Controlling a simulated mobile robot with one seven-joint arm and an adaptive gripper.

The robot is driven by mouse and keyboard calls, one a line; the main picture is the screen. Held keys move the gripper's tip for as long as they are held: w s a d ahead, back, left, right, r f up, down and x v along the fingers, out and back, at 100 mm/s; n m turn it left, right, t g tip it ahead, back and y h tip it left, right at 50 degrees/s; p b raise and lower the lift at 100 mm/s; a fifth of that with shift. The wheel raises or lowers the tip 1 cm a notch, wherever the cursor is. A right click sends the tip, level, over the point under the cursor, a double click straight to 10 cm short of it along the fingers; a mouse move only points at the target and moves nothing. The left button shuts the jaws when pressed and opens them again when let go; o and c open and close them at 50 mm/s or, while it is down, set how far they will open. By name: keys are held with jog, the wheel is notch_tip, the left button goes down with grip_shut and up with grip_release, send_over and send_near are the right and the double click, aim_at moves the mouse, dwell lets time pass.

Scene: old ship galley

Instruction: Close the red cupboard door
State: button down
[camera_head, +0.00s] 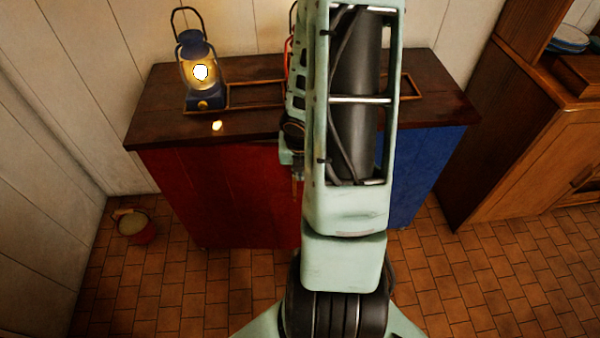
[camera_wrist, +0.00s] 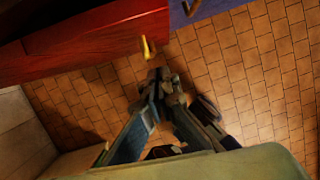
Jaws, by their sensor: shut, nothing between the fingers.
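The red cupboard door (camera_head: 215,195) is the left front of a low cupboard with a dark wooden top (camera_head: 150,120). It looks about in line with the front; I cannot tell whether a small gap remains. In the wrist view the red door (camera_wrist: 90,45) runs across the upper left, with a brass handle (camera_wrist: 147,48) near its right end. My gripper (camera_wrist: 157,76) is shut and empty, just below the handle in that picture; I cannot tell whether it touches the door. In the head view my arm hides the gripper and the door's right edge.
A blue door (camera_head: 425,170) is right of the red one. A lit lantern (camera_head: 195,48) and a shallow wooden tray (camera_head: 255,83) are on the top. A small bucket (camera_head: 135,232) stands on the tiled floor at left. A wooden cabinet (camera_head: 530,150) stands at right.

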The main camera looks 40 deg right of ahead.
jog(key=shift+w+d+f+p, duration=0.4)
jog(key=shift+w+d, duration=0.3)
jog(key=shift+w, duration=0.2)
jog(key=shift+w+d+f+p, duration=0.35)
jog(key=shift+w+d, duration=0.35)
jog(key=shift+w, duration=0.15)
jog(key=shift+r, duration=0.1)
jog(key=w+d+p, duration=0.2)
jog(key=p, duration=0.1)
jog(key=shift+w, duration=0.3)
